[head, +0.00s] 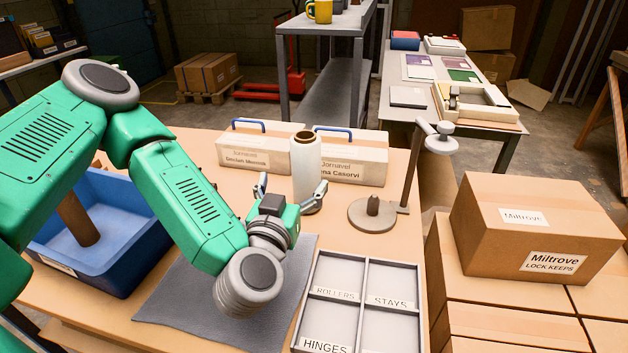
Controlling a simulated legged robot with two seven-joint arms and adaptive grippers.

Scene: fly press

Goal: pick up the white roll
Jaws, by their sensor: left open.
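The white roll (305,168) stands upright on the wooden table, with a brown core showing at its top. Its lower part is partly hidden by my left gripper. My left gripper (292,190) is open, its fingers spread at the near side of the roll, one to the left and one towards the right. I cannot tell whether the fingers touch the roll. My right gripper is not in view.
Two cream boxes with blue handles (247,148) stand behind the roll. A metal stand (372,212) is to its right. A divided tray (363,262) lies in front. A blue bin (115,270) is at left, a grey mat (180,305) beside it. Cartons (535,222) are stacked at right.

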